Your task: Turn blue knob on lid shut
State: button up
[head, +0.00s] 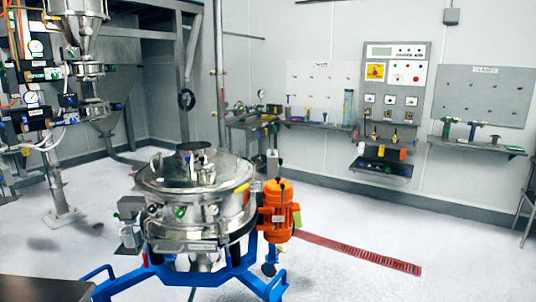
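The steel powder sifter (198,218) stands left of centre on a blue frame (190,279). Its round shiny lid (165,179) is on top, with a dark-rimmed opening and small metal fittings. A yellow part (242,188) sits at the lid's right edge. A small green part (180,211) is on the front side below the lid. I cannot make out a blue knob on the lid; it may be hidden or too small to tell. My gripper is not in view.
An orange motor (278,212) is on the sifter's right side. Pipes and hoppers (90,80) stand at the left. A control panel (393,85) and tool shelves line the back wall. A red floor grating (360,254) runs right. The right floor is mostly clear.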

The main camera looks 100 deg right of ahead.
aim_at(188, 159)
jog(key=z, duration=2.55)
jog(key=i, duration=1.2)
